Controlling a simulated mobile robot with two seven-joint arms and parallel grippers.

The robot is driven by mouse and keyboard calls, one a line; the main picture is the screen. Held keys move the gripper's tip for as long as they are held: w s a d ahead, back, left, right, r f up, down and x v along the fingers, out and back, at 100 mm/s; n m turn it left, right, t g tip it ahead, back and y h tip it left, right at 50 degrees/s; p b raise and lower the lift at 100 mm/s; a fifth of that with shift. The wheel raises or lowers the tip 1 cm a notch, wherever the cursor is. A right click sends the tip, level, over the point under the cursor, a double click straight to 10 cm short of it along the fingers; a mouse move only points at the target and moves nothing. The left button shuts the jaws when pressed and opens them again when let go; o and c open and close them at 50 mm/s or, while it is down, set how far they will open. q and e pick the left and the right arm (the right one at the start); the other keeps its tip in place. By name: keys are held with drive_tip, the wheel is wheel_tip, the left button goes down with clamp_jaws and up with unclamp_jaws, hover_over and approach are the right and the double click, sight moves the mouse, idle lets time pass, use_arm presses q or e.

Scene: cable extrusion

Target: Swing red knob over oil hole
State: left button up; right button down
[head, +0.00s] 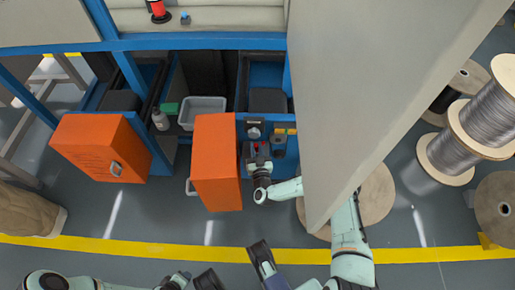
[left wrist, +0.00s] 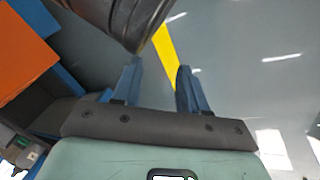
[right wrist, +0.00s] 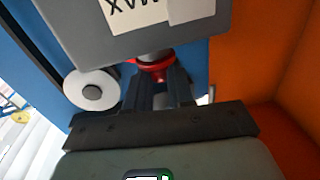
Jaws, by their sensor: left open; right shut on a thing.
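The red knob (right wrist: 158,68) sits under a grey box (right wrist: 140,25) with a lettered white label in the right wrist view. My right gripper (right wrist: 160,90) is shut on the knob, fingers pointing up at it. In the head view my right gripper (head: 258,168) is at the blue panel beside the middle orange door, with a small bit of red at its tip. A white disc with a dark centre (right wrist: 92,92) is on the blue panel left of the fingers. I cannot pick out the oil hole. My left gripper (left wrist: 158,82) is open and empty over the floor.
Orange doors (head: 217,165) (head: 100,145) stand open left of my right gripper. A large grey panel (head: 350,90) hides part of my right arm. Cable spools (head: 485,110) stand at the right. The floor around the yellow line (head: 150,253) is mostly clear.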

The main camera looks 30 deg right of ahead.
sight(256, 147)
drive_tip(key=c, duration=1)
unclamp_jaws()
drive_tip(key=p+v, duration=0.1)
drive_tip(key=v, duration=0.2)
drive_tip(key=shift+s+a+r, duration=0.1)
drive_tip(key=shift+s+a, duration=0.05)
drive_tip(key=shift+s, duration=0.05)
use_arm(q)
drive_tip(key=s+d+r+g+p, duration=0.1)
drive_tip(key=s+d+r+p, duration=0.1)
drive_tip(key=s+r, duration=0.1)
drive_tip(key=shift+s+d+r+h+p, duration=0.35)
drive_tip(key=shift+r+h+p, duration=0.05)
drive_tip(key=shift+r, duration=0.4)
use_arm(e)
drive_tip(key=v, duration=1)
